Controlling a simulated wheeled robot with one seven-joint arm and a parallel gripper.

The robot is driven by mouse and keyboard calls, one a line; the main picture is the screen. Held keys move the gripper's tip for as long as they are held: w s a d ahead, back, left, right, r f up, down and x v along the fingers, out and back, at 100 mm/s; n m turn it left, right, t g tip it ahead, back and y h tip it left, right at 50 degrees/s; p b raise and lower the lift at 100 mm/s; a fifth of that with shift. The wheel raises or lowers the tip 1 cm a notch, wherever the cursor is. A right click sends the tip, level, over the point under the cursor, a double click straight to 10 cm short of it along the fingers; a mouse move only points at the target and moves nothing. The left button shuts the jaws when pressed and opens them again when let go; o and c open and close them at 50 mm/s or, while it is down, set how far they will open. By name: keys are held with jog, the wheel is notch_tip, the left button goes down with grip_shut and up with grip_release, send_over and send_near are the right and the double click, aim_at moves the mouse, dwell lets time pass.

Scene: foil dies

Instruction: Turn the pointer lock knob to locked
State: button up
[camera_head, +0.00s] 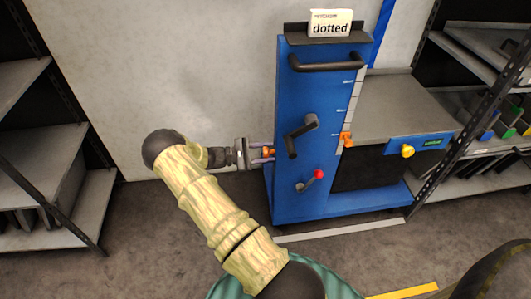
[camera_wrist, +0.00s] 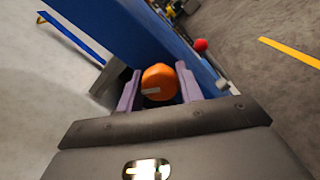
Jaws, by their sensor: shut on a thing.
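An orange knob (camera_wrist: 160,78) with a pale pointer mark sits on the side of the blue machine (camera_head: 300,95); in the wrist view the mark points left. In the head view a small part of the knob (camera_head: 269,151) shows at the machine's left side. My gripper (camera_wrist: 158,92) has its two purple fingers on either side of the knob and is shut on it. It also shows in the head view (camera_head: 264,155), reaching in from the left. I see no locked or unlocked label.
The machine's front has a black crank (camera_head: 301,134), a red-tipped lever (camera_head: 311,181), a black top handle (camera_head: 327,63) and an orange scale pointer (camera_head: 346,140). A yellow knob (camera_head: 407,151) is on the side table (camera_head: 395,107). Shelves (camera_head: 40,160) stand left, with bare wall between.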

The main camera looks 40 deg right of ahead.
jog(key=m, duration=0.5)
jog(key=shift+m+b, duration=0.3)
jog(key=shift+b, duration=0.05)
jog(key=m+b, duration=0.1)
jog(key=m, duration=0.4)
jog(key=shift+m, duration=0.3)
jog(key=o, duration=1)
jog(key=v, duration=1.7)
jog(key=shift+a, duration=0.25)
